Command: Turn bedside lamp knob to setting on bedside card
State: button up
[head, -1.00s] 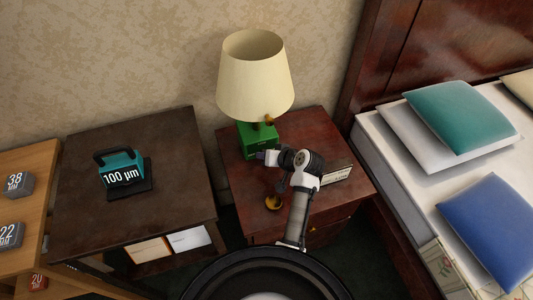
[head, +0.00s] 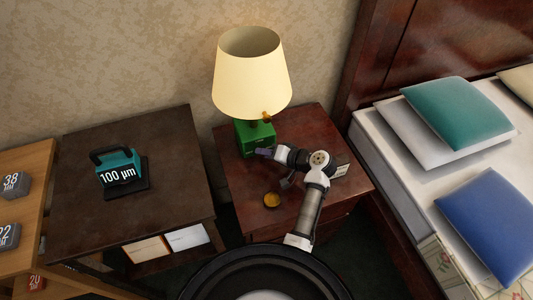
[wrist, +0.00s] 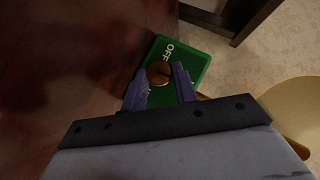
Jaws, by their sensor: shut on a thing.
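The bedside lamp has a cream shade (head: 251,75) and a green base (head: 254,138) on the red-brown nightstand (head: 233,195). In the wrist view, the green face (wrist: 193,57) carries the word OFF and other marks that the fingers partly cover. I cannot read the knob's pointer surely. In the head view, my gripper (head: 264,152) reaches the base's front. The bedside card (head: 342,170) is mostly hidden behind my arm, its text unreadable.
A small amber round thing (head: 272,199) lies on the nightstand below my arm. The bed (head: 415,175) with pillows stands close on the right.

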jog(key=shift+w, duration=0.1)
jog(key=o, duration=1)
jog(key=shift+c, duration=0.2)
